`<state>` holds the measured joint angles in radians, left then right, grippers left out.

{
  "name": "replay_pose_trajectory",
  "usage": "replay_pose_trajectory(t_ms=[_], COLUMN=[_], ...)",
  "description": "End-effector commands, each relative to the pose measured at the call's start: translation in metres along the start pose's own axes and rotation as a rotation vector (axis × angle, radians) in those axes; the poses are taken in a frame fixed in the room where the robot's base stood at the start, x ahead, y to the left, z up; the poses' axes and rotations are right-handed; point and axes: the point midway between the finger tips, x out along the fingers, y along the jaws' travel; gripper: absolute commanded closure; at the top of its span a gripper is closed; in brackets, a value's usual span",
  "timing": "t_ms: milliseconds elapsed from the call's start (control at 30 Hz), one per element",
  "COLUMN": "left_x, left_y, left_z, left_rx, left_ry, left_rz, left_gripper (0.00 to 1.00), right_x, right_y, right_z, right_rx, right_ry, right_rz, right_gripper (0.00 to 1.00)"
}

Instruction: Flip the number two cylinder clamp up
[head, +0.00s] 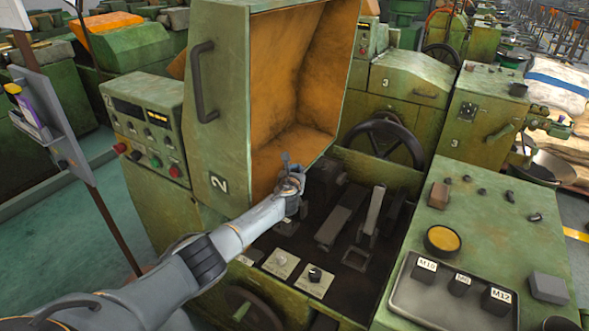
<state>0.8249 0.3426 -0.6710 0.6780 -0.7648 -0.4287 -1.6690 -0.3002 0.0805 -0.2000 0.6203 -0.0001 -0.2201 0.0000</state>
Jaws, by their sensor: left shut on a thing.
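The green machine marked 2 (218,183) has its hood open, with an orange inner face showing. In the open bay below, one grey clamp-like bar (375,209) stands upright and another grey bar (338,218) lies low and tilted. I cannot tell which part is the number two cylinder clamp. My left gripper (287,166) is at the bay's back left, in front of the hood's lower inside. It is shut on a small grey part (285,157), mostly hidden by the gripper. My right gripper is not in view.
A control box (150,127) with buttons is at the left. A black handwheel (385,147) is behind the bay. Machine 3 (405,80) stands behind.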

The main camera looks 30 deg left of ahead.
Motion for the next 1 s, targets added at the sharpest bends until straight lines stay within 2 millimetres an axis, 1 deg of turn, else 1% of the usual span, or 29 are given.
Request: replay_pose_trajectory(t_ms=[33,600,633,667,700,767,1000], left_x=[-0.0021,-0.0024,-0.0024,-0.0024,-0.0024,-0.0023,-0.0015], left_y=[-0.0107,-0.0103,-0.0103,-0.0104,-0.0103,-0.0098,-0.0061], left_z=[-0.0043,-0.0071,-0.0073,-0.0074,-0.0076,-0.0077,-0.0067], left_rx=[-0.004,-0.003,-0.002,-0.002,-0.002,-0.003,-0.002], left_ry=[0.004,0.008,0.008,0.008,0.009,0.009,0.008], left_rz=[-0.020,-0.020,-0.020,-0.020,-0.019,-0.018,-0.011], left_gripper=[1.00,1.00,0.77,0.70,0.62,0.51,0.51], right_x=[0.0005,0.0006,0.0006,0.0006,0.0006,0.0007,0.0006], right_y=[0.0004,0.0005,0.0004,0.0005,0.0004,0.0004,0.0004], right_z=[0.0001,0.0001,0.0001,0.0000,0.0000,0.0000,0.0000], right_rx=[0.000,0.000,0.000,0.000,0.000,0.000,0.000], right_ry=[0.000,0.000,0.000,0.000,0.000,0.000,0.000], right_rz=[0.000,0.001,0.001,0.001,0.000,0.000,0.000], right_gripper=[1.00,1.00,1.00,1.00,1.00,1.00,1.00])
